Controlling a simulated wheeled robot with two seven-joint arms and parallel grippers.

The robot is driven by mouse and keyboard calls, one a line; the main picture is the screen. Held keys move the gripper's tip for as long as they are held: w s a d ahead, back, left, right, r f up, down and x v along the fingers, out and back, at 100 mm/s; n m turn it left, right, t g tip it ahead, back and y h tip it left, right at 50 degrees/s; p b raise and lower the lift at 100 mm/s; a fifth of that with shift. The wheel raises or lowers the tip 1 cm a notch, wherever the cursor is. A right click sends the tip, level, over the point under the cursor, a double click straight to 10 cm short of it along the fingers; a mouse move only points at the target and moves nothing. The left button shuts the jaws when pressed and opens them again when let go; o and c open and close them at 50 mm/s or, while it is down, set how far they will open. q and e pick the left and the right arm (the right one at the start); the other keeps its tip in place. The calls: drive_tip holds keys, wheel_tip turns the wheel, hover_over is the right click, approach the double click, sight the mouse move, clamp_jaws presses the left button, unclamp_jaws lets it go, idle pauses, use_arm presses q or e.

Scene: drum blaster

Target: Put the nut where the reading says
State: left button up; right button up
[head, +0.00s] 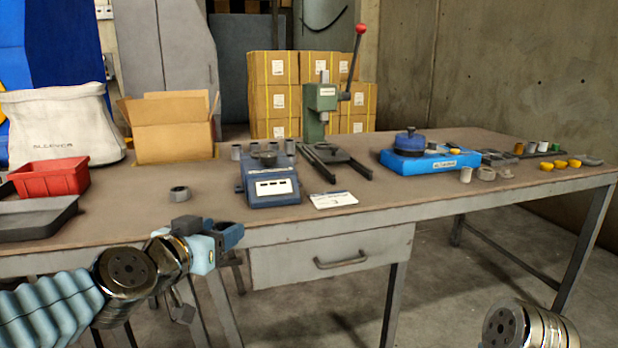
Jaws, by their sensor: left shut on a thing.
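I cannot read the display. My left gripper (232,236) is at the bench's front edge, below and in front of the device, pointing right. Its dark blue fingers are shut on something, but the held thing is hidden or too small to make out. My right gripper is out of view; only part of my right arm shows at the lower right.
On the workbench (420,196) are a red bin (50,178), a dark grey tray (36,222), an open carton (172,135), a white bag (62,128), a green lever press (321,108), a white card (333,200) and a blue case (430,162). Several small parts lie at right.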

use_arm(q)
drive_tip(key=w+a+f+n+y, duration=0.1)
drive_tip(key=w+f, duration=0.2)
drive_tip(key=f, duration=0.6)
drive_tip(key=w+a+f+n+y, duration=0.1)
drive_tip(key=w+a+f+y, duration=0.1)
drive_tip(key=f, duration=0.7)
drive_tip(key=w+a+f+n+y, duration=0.1)
drive_tip(key=w+f, duration=0.2)
drive_tip(key=f, duration=0.6)
drive_tip(key=shift+w+a+y, duration=0.3)
drive_tip(key=shift+a, duration=0.05)
drive_tip(key=shift+r, duration=0.1)
